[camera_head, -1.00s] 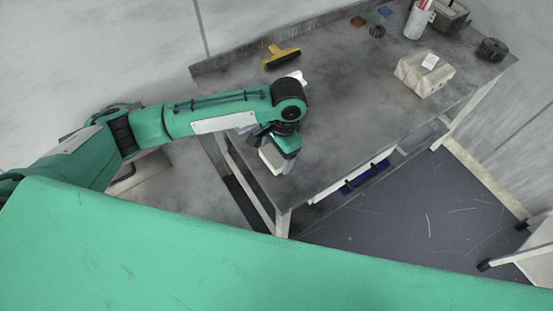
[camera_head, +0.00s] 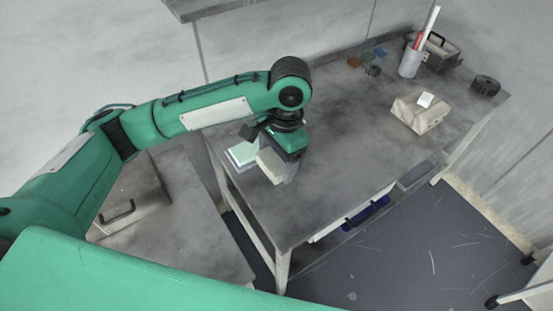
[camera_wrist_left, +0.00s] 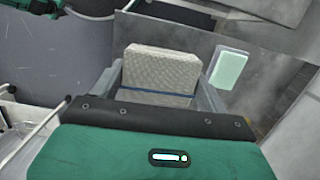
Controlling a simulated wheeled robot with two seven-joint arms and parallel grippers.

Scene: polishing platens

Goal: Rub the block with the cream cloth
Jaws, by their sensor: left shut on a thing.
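My left gripper (camera_head: 283,160) is shut on the cream cloth (camera_head: 268,165), a folded, textured pad. In the left wrist view the cream cloth (camera_wrist_left: 162,70) stands between the fingers with a blue line across its lower part. The gripper points down over the left end of the grey table; I cannot tell whether the cloth touches the tabletop. A beige block (camera_head: 417,113) with a small white piece on top sits on the right part of the table, well apart from the gripper. My right gripper is not in view.
A pale green and white pad (camera_head: 241,153) lies beside the gripper; it also shows in the left wrist view (camera_wrist_left: 228,69). A grey cup with rods (camera_head: 410,62), a dark open box (camera_head: 441,51) and a black knob-like part (camera_head: 486,86) stand at the back right. The table's middle is clear.

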